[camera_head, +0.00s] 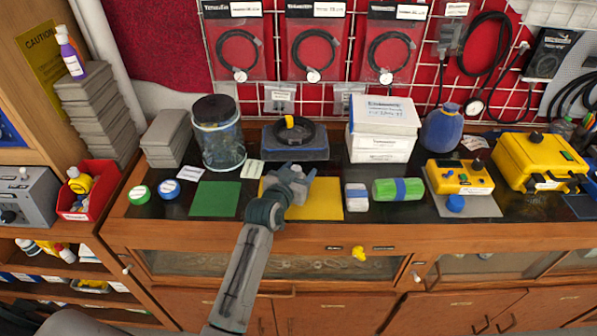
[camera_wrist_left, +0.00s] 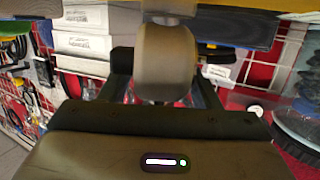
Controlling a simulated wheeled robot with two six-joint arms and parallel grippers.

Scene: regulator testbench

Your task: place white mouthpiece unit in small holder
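My left gripper (camera_head: 292,178) is over the yellow mat (camera_head: 318,205) on the bench, just in front of the block with the black ring. In the left wrist view, a pale rounded piece (camera_wrist_left: 166,62), which looks like the white mouthpiece unit, sits between the fingers and appears gripped. In the head view it is largely hidden by the gripper. A low grey-blue block (camera_head: 308,152) carries a black ring (camera_head: 305,131) with a small yellow part inside. I cannot tell for certain whether this is the small holder. My right gripper is not in view.
A glass jar (camera_head: 218,145) stands left of the ring block and a white box (camera_head: 383,128) right of it. A green mat (camera_head: 214,200) lies left. A green roll (camera_head: 400,189), a blue bottle (camera_head: 441,129) and yellow devices (camera_head: 540,163) stand to the right.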

